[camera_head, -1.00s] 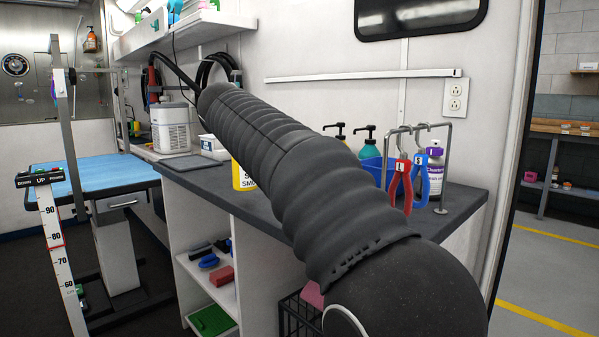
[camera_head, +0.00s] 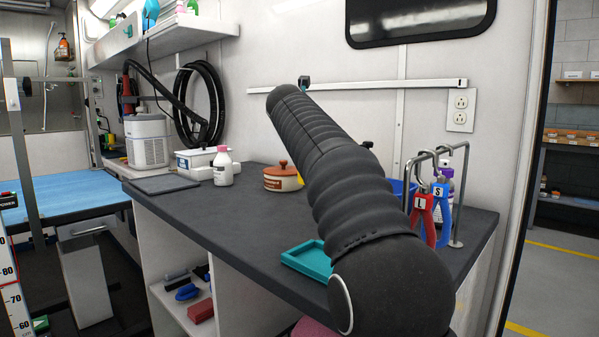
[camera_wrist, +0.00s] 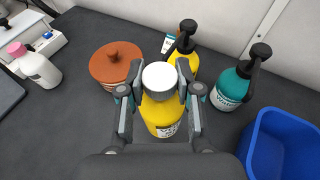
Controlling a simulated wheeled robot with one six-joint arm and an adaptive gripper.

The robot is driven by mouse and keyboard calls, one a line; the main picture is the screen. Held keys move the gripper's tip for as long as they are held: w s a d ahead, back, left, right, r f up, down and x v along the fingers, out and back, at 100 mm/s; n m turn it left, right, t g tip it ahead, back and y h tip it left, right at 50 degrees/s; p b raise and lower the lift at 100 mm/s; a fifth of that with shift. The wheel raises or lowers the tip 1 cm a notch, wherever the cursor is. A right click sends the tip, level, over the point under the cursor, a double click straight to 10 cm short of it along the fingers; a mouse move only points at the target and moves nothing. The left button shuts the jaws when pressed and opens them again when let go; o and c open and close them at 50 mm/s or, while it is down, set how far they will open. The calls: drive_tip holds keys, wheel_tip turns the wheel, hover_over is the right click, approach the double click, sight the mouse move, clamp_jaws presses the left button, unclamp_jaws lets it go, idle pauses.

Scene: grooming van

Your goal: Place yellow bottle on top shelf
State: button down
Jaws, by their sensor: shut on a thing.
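A yellow bottle (camera_wrist: 160,112) with a pale round cap is between the fingers of my gripper (camera_wrist: 157,92) in the wrist view. The gripper is shut on it near the cap, and the bottle looks upright. I cannot tell whether its base touches the counter. In the head view my arm hides the bottle and most of the gripper. The white wall shelf (camera_head: 205,28) is at the upper left, with several small items on it.
The dark counter (camera_head: 230,215) holds a brown-lidded pot (camera_wrist: 115,62), a yellow pump bottle (camera_wrist: 184,66), a teal pump bottle (camera_wrist: 232,88) and a blue bin (camera_wrist: 284,145). A white bottle (camera_wrist: 38,68) stands left. A teal tray (camera_head: 306,262) lies near the front edge.

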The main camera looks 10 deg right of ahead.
drive_tip(key=shift+d+f+b, duration=0.2)
drive_tip(key=shift+f+b, duration=0.15)
drive_tip(key=shift+f, duration=0.9)
drive_tip(key=shift+f+b, duration=0.75)
drive_tip(key=shift+f, duration=0.95)
drive_tip(key=shift+a+f, duration=0.1)
drive_tip(key=c, duration=0.8)
unclamp_jaws()
